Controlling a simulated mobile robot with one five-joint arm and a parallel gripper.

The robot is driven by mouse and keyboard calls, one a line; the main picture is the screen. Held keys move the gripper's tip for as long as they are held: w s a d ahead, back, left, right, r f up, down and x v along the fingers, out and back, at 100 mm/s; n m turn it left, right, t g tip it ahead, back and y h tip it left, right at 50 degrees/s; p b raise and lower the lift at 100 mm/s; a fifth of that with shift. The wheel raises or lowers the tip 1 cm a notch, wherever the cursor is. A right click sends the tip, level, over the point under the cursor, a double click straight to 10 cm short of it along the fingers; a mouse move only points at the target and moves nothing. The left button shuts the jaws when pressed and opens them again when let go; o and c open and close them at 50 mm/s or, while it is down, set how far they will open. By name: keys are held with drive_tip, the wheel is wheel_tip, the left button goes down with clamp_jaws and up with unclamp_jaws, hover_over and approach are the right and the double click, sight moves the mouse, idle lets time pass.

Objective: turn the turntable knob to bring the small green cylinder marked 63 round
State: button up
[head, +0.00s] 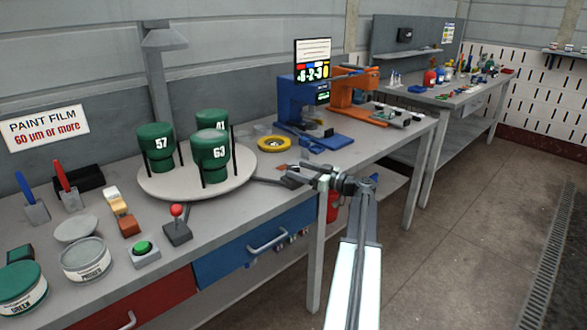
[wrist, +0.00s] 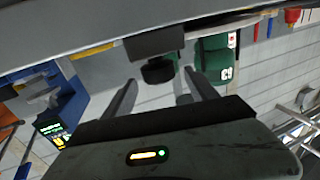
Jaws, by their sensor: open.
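The green cylinder marked 63 (head: 212,158) stands upright at the front right of the round pale turntable (head: 190,193). Green cylinders marked 57 (head: 157,145) and 41 (head: 214,119) stand with it; 41 is partly hidden behind 63. My gripper (head: 290,178) is right of the turntable, near the bench's front edge. In the tilted wrist view, my gripper (wrist: 160,88) has its fingers apart, with a dark round knob (wrist: 158,72) in the gap between them. I cannot tell whether they touch it. A green cylinder (wrist: 213,58) shows beyond the right finger.
A red-topped lever (head: 177,215) and a green button (head: 143,250) sit front left of the turntable. A yellow ring (head: 274,144), a blue machine (head: 300,105) and an orange machine (head: 350,95) stand behind my gripper. Paint tins (head: 85,260) are at the left. The floor at right is clear.

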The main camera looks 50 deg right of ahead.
sight(293, 167)
drive_tip(key=shift+w+a, duration=0.15)
drive_tip(key=shift+w, duration=0.65)
drive_tip(key=shift+w+a, duration=0.15)
drive_tip(key=shift+w, duration=0.6)
